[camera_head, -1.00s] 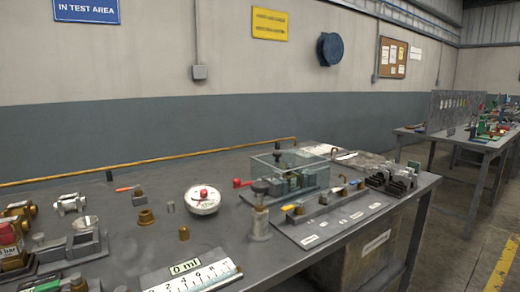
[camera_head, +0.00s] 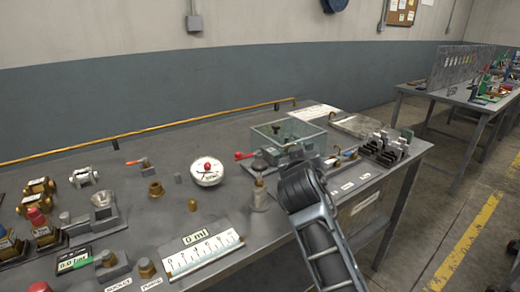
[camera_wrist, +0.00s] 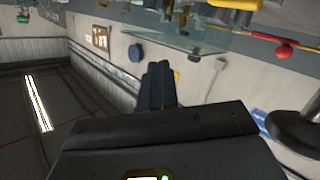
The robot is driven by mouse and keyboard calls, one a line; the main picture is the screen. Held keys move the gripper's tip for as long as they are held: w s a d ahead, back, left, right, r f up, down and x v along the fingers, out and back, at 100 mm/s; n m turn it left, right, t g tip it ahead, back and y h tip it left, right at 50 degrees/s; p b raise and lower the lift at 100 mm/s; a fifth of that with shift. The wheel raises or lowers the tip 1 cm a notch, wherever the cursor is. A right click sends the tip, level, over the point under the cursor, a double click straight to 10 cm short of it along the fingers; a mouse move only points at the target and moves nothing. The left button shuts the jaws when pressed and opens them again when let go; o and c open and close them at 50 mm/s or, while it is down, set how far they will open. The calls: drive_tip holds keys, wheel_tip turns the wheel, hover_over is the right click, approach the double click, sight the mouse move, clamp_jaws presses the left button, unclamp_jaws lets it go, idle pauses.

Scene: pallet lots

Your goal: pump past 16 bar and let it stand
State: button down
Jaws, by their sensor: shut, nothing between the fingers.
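A red-ended lever (camera_head: 244,155) sticks out to the left of the test rig, beside a clear box (camera_head: 289,137); it also shows in the wrist view (camera_wrist: 283,52). A round white dial (camera_head: 207,171) with a red centre stands left of the lever; its reading is too small to tell. A small green-edged display (camera_head: 74,260) at the front left appears to read 0.0 bar. My gripper (camera_wrist: 160,70) is shut and empty in the wrist view, apart from the lever. In the head view my dark arm covers part of the bench's right side, and the fingertips cannot be made out.
A white scale marked 0 ml (camera_head: 203,254) lies at the front. Brass fittings (camera_head: 156,189) and a grey post (camera_head: 259,196) stand on the bench (camera_head: 130,222). Black blocks (camera_head: 383,152) sit at the right end. A yellow pipe (camera_head: 150,130) runs along the back edge.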

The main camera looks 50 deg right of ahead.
drive_tip(key=w+d+r+m+g, duration=0.1)
drive_tip(key=d+r+m+g, duration=0.3)
drive_tip(key=r+m, duration=0.1)
wheel_tip(320, 180, up, 12)
drive_tip(key=m+g+y+p, duration=0.1)
drive_tip(key=m+g+y, duration=0.3)
drive_tip(key=m+y, duration=0.7)
hover_over(260, 163)
drive_tip(key=n+y, duration=0.3)
drive_tip(key=shift+d+r, duration=0.1)
drive_tip(key=shift+r, duration=0.1)
wheel_tip(260, 163, down, 14)
drive_tip(key=shift+f, duration=0.1)
